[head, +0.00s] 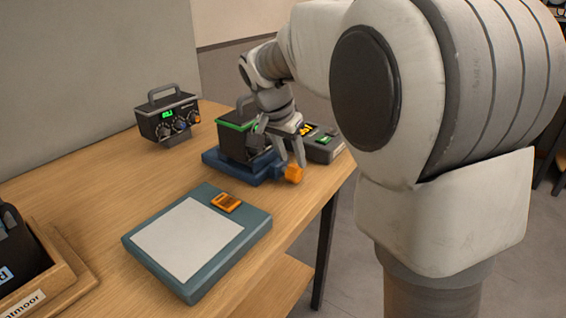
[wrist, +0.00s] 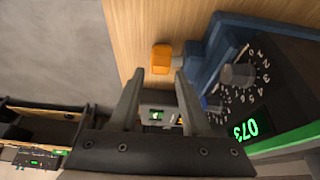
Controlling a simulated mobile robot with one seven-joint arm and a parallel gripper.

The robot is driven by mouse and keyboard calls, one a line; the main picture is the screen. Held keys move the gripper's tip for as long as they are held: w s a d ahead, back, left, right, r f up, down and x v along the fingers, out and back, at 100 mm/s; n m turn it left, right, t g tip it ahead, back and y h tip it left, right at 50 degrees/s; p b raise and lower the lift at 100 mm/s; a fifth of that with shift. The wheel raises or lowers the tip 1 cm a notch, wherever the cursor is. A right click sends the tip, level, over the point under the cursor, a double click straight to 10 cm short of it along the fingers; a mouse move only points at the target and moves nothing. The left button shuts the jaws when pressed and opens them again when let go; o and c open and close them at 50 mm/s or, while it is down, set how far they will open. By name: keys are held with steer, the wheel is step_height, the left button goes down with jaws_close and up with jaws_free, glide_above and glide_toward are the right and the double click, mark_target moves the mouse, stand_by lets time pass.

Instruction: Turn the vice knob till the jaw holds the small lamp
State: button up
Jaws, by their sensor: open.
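The blue vice (head: 264,176) stands near the table's right edge, with its orange knob (head: 293,173) at the front right end. My gripper (head: 291,158) hangs over the knob with its fingers pointing down. In the wrist view the orange knob (wrist: 161,58) shows just past the gap between my open fingertips (wrist: 157,75), and the blue vice (wrist: 208,48) lies to its right. Nothing is between the fingers; I cannot tell how near they are to the knob. A black box with a green rim (head: 235,138) stands at the vice. I cannot pick out a separate small lamp or the jaw's gap.
A black box with a handle and dials (head: 166,120) stands at the back left. A grey device (head: 325,148) lies behind the vice. A teal board with a pale pad (head: 190,240) lies in front. A wooden tray (head: 60,268) is at left. Bare table lies between.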

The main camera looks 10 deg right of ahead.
mark_target(294, 167)
steer(key=shift+b+x, duration=0.5)
steer(key=shift+x, duration=1.75)
jaws_close()
